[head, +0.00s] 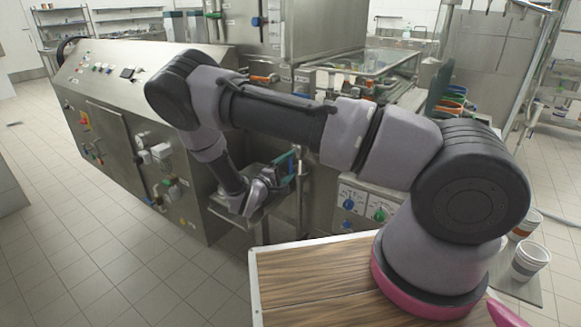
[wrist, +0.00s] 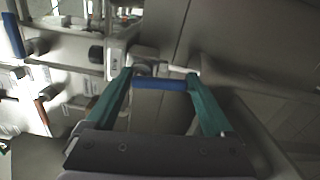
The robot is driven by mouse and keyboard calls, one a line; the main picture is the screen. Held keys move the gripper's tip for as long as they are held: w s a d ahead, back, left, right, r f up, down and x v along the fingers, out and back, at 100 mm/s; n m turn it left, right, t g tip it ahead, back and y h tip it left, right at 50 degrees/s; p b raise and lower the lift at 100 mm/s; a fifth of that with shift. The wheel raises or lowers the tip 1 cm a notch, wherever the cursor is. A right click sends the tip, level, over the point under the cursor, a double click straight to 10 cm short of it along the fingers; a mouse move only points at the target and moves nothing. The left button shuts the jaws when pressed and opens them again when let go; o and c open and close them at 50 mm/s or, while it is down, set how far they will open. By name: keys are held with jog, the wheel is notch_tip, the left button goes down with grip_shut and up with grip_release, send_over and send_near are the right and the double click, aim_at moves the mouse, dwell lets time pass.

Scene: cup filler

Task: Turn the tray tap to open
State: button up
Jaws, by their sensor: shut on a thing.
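In the wrist view, a blue tap handle (wrist: 161,84) spans between the tips of my gripper's two teal fingers (wrist: 160,80). The fingers are shut on the handle, one at each end. A pale fitting lies just behind the handle. In the head view, my gripper (head: 290,166) reaches into the gap at the right end of the steel machine. My wrist and fingers hide the handle there. I cannot tell from these frames how far the tap is turned.
The steel machine (head: 135,110) with buttons and small valves stands at the left. A panel with blue and green knobs (head: 366,206) is right of my gripper. A wooden top (head: 310,285) is in front. Paper cups (head: 530,260) stand at the right. The tiled floor at left is clear.

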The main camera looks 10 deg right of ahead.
jog(key=shift+w+a+f+m, duration=0.1)
jog(key=shift+a+m, duration=0.05)
jog(key=shift+m, duration=0.45)
jog(key=o, duration=1.1)
jog(key=shift+a, duration=0.1)
jog(key=v, duration=1)
jog(key=shift+s+a, duration=0.2)
jog(key=shift+s, duration=0.1)
